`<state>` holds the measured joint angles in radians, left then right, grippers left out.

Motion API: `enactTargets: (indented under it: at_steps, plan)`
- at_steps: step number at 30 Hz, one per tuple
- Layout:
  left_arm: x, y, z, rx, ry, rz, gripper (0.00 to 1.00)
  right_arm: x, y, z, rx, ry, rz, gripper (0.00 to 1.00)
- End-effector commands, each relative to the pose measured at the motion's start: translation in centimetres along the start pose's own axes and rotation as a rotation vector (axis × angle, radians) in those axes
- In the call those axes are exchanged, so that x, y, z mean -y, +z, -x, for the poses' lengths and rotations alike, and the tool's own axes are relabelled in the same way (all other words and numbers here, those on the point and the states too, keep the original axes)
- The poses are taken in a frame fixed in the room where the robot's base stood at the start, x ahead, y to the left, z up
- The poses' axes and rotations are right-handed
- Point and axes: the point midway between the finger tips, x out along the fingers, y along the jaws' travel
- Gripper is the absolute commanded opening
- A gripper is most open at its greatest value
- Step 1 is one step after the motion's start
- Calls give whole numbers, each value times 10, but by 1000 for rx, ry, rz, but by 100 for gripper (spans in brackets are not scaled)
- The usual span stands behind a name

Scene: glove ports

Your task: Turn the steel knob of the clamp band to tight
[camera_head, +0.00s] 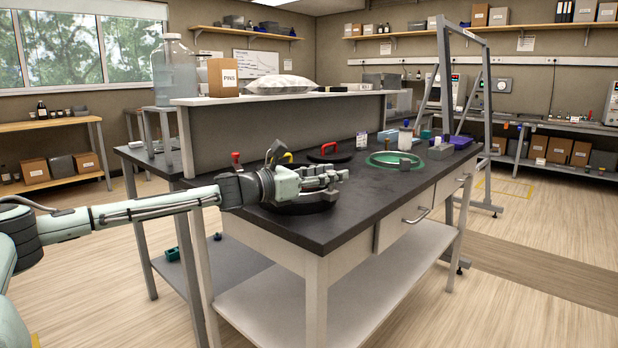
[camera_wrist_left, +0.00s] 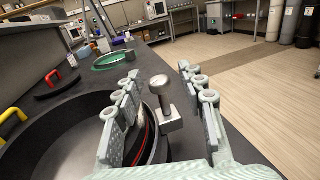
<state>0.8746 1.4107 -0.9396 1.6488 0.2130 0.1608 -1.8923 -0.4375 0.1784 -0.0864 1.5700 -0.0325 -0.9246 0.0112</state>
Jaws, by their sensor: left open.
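The steel knob (camera_wrist_left: 160,86) stands up on a small metal block beside the clamp band (camera_wrist_left: 146,142). The band shows as a metal strip with a red line, around the side of a wide black round port (camera_wrist_left: 60,145). My left gripper (camera_wrist_left: 158,74) is open, with one finger row on each side of the knob; I see no clear contact. In the head view my left gripper (camera_head: 335,179) is low over the bench's near side, above the black port (camera_head: 300,208), and hides the knob. My right gripper is not in view.
The dark bench top (camera_head: 345,212) also carries a red-handled black piece (camera_head: 331,155), a green ring (camera_head: 394,159) and small boxes farther right. A yellow handle (camera_wrist_left: 10,116) is left of the port. A raised shelf (camera_head: 285,97) stands behind.

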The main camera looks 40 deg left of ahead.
Motion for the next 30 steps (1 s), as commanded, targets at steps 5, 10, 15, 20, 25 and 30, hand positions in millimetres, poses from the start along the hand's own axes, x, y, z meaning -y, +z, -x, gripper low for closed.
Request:
enactTargets:
  at_steps: [5, 10, 15, 20, 25, 30]
  plan:
    - [-1, -3, 15, -5, 2, 2, 40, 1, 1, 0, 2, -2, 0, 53]
    - [0, -3, 32, -9, 0, -1, 40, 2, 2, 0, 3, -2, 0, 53]
    - [0, -4, 48, -9, -3, 2, 40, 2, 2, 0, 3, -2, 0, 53]
    - [1, -1, 57, -7, -2, -3, 40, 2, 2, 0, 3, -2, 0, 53]
    - [2, 1, 80, -6, -6, -6, 40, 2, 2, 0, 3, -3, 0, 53]
    - [1, 1, 102, -3, -3, -8, 40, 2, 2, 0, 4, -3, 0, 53]
